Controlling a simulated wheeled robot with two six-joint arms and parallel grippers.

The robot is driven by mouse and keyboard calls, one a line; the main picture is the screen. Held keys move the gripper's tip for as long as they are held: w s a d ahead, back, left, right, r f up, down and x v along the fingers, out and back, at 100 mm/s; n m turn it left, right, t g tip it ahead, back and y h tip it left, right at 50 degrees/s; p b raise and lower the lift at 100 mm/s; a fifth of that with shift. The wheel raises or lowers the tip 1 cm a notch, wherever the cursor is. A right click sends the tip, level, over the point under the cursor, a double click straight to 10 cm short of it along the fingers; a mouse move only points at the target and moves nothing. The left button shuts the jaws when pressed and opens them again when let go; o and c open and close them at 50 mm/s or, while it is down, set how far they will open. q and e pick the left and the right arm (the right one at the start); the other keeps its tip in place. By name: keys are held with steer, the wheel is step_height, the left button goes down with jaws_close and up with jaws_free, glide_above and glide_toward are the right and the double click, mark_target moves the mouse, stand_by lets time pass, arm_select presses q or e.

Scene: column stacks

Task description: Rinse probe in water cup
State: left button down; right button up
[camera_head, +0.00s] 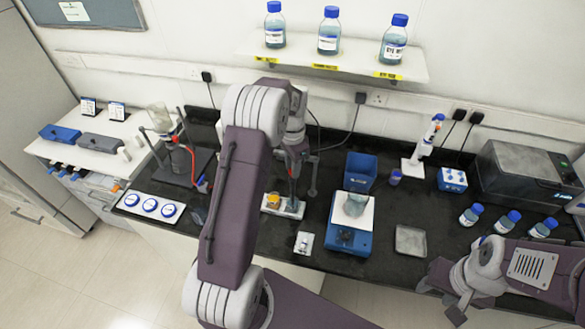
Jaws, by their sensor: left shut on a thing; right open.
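My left gripper (293,165) is shut on a slim, dark probe (292,188), which points down over a small white tray (285,210). A small cup with orange contents (273,199) stands on that tray, just left of the probe. Another cup seems to be at the probe's lower end, but it is too small to tell whether the tip is inside it. I cannot tell which cup holds water. My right gripper (441,299) is open and empty at the lower right, in front of the counter's front edge.
A glass beaker (355,204) stands on a blue balance (348,239). A grey square dish (410,241) lies to the right, near several blue-capped bottles (470,215). A clamp stand with a flask (160,118) stands left of my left arm.

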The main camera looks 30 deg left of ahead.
arm_select(q)
step_height(320, 180, up, 5)
steer(key=shift+f+p, duration=0.15)
steer(key=shift+p, duration=0.95)
steer(key=shift+w+a+f, duration=0.1)
steer(key=shift+w+f, duration=0.05)
steer(key=shift+w, duration=0.05)
steer(key=c, duration=1.2)
jaws_free()
steer(key=shift+s, duration=0.2)
steer(key=shift+o, duration=0.2)
arm_select(e)
step_height(320, 180, up, 3)
steer(key=shift+s+r, duration=0.1)
arm_select(q)
steer(key=shift+w+b, duration=0.1)
steer(key=shift+b, duration=0.2)
step_height(320, 180, up, 9)
steer(key=b, duration=0.2)
arm_select(e)
step_height(320, 180, down, 3)
steer(key=shift+r, duration=0.15)
